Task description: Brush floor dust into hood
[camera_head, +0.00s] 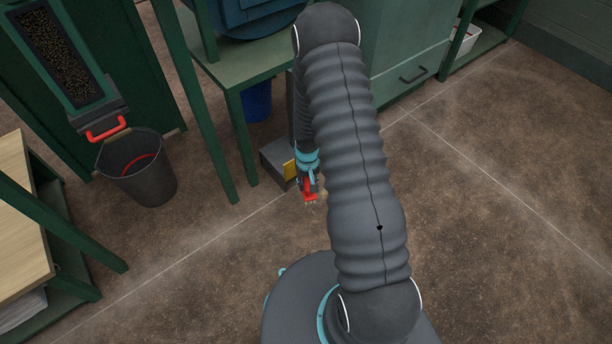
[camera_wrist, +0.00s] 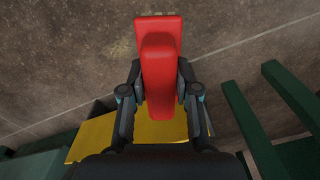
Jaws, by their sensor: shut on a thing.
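My gripper (camera_head: 307,181) is low over the floor near the middle of the head view, shut on a red-handled brush (camera_head: 310,197). In the wrist view the red handle (camera_wrist: 158,75) sits between both fingers. The hood (camera_head: 272,154), a grey box with a yellow part, stands on the floor just left of the gripper, partly hidden by my arm. Its yellow surface (camera_wrist: 92,141) shows below the brush in the wrist view. A faint pale patch, possibly dust (camera_wrist: 121,47), lies on the floor beside the brush.
A green stand (camera_head: 238,120) is left of the hood, with a blue bin (camera_head: 257,101) behind. A dark bucket (camera_head: 150,185) stands under a red handle (camera_head: 106,129) at left. A wooden-topped table (camera_head: 18,225) is further left. Floor on the right is clear.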

